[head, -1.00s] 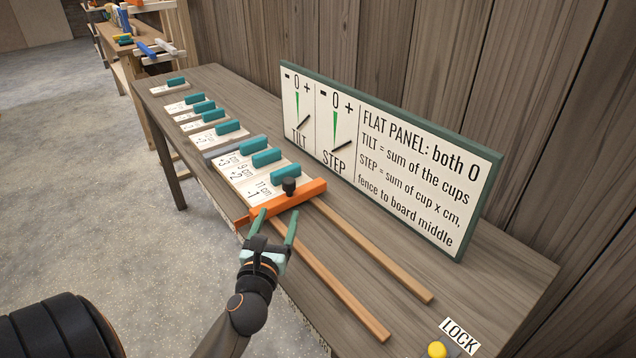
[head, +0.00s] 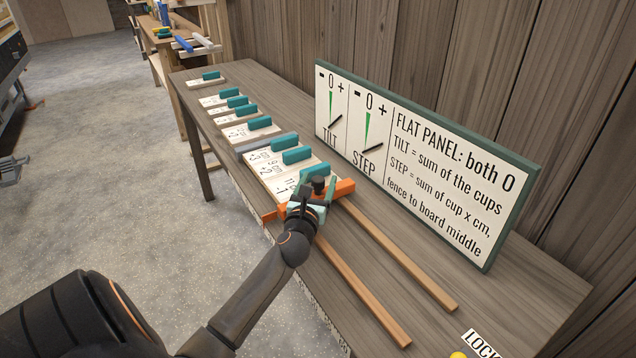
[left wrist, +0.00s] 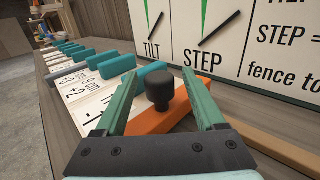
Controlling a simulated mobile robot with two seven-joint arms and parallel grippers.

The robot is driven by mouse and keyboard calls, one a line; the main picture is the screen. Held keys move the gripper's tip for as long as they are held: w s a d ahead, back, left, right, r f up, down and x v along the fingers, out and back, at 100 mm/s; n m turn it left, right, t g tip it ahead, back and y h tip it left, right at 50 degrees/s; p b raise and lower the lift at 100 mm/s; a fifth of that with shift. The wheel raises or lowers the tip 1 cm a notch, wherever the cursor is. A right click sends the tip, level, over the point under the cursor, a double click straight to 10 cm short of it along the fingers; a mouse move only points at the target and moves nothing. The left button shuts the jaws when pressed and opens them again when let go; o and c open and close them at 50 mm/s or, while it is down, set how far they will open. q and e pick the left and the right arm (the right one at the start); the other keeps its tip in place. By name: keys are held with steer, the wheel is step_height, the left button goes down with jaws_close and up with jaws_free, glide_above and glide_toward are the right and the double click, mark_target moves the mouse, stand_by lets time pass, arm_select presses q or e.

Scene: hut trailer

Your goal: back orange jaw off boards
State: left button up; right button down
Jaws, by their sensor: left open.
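The orange jaw (head: 345,188) lies across two wooden rails (head: 400,254) on the bench, against or very close to the nearest pale board. It carries a black knob (left wrist: 160,90). My left gripper (head: 319,185) is over the jaw and hides its middle in the head view. In the left wrist view its teal fingers (left wrist: 160,78) are open, one on each side of the knob, with gaps showing. The labelled boards (head: 264,170), with teal handles, lie side by side between the jaw and a grey fence (head: 268,143). My right gripper is not in view.
A sign panel (head: 440,180) with TILT and STEP dials stands along the bench's back. More handled boards (head: 215,100) lie beyond the fence. A LOCK label (head: 483,343) and yellow button (head: 458,355) are at the near end. The rails are clear on the jaw's near side.

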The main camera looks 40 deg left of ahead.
arm_select(q)
jaws_close()
stand_by(0.6)
stand_by(0.8)
